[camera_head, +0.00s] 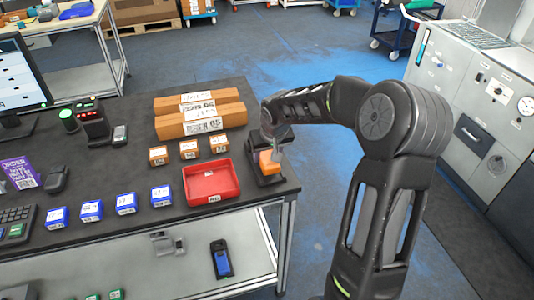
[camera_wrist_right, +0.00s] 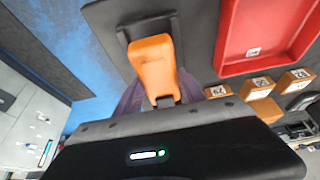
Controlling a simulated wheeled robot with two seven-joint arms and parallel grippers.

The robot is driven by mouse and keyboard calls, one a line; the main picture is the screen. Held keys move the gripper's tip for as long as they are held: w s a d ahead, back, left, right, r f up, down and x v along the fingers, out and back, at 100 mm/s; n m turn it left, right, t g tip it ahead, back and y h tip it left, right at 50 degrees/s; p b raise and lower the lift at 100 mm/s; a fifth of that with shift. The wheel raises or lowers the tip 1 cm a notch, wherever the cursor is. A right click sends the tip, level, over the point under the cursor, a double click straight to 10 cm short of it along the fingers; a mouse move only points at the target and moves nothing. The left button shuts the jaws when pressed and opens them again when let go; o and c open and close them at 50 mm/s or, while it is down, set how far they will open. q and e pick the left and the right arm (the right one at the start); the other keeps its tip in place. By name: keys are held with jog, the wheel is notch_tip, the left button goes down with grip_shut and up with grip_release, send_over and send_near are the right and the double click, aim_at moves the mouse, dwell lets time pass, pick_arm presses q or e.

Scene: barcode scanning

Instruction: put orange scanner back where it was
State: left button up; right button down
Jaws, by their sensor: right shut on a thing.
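The orange scanner (camera_head: 268,162) is at the right end of the dark table, at its black stand (camera_head: 257,174). In the right wrist view the orange scanner (camera_wrist_right: 154,66) points away from my gripper, with its far end at the black stand (camera_wrist_right: 143,25). I cannot tell whether it is fully seated. My right gripper (camera_head: 277,150) is shut on the scanner from above. Its fingers also show on both sides of the scanner in the right wrist view (camera_wrist_right: 165,100). My left gripper is in neither view.
A red tray (camera_head: 211,182) lies just left of the stand. The table's right edge (camera_head: 290,187) is close to the stand. A lower shelf (camera_head: 190,265) runs beneath.

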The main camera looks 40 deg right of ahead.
jog(key=shift+f+b, duration=0.35)
jog(key=c, duration=0.7)
grip_release()
jog(key=shift+r, duration=0.1)
jog(key=shift+r+p, duration=0.85)
jog(key=shift+p, duration=0.1)
jog(key=b+v, duration=0.2)
jog(key=v, duration=0.9)
jog(key=shift+s+a+r, duration=0.15)
